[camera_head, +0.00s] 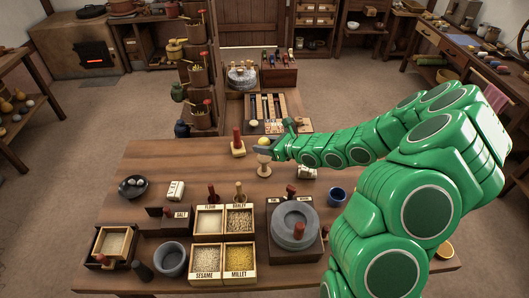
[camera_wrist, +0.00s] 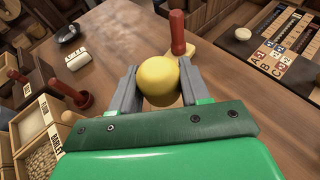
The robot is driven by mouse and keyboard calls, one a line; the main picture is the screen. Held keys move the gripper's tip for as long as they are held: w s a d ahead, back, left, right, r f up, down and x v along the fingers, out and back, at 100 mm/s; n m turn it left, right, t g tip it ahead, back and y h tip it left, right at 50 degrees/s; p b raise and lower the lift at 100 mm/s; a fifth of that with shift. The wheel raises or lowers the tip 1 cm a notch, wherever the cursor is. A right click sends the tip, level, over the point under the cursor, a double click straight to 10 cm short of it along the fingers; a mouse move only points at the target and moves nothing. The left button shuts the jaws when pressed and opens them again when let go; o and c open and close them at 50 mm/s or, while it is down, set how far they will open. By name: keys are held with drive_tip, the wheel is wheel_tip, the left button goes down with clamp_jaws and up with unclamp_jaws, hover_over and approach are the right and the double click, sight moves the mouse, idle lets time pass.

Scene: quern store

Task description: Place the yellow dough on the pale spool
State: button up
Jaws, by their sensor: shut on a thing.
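The yellow dough (camera_head: 264,141) is a smooth ball. My gripper (camera_head: 266,147) is shut on it, and the wrist view shows the dough (camera_wrist: 159,78) between the two grey fingers of my gripper (camera_wrist: 159,88). The pale spool (camera_head: 264,166) stands upright on the table, just below the dough in the head view. I cannot tell whether the dough touches the spool's top. In the wrist view the dough and gripper hide most or all of the spool.
A red-handled tool on a pale block (camera_head: 238,146) stands close to the left of the spool.

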sight(265, 157)
drive_tip(key=shift+f, duration=1.75)
drive_tip(key=shift+f, duration=0.2)
drive_tip(key=o, duration=1.1)
drive_tip(key=shift+c, duration=0.2)
drive_tip(key=shift+r, duration=0.1)
drive_tip(key=shift+r, duration=0.15)
drive_tip(key=v, duration=1.2)
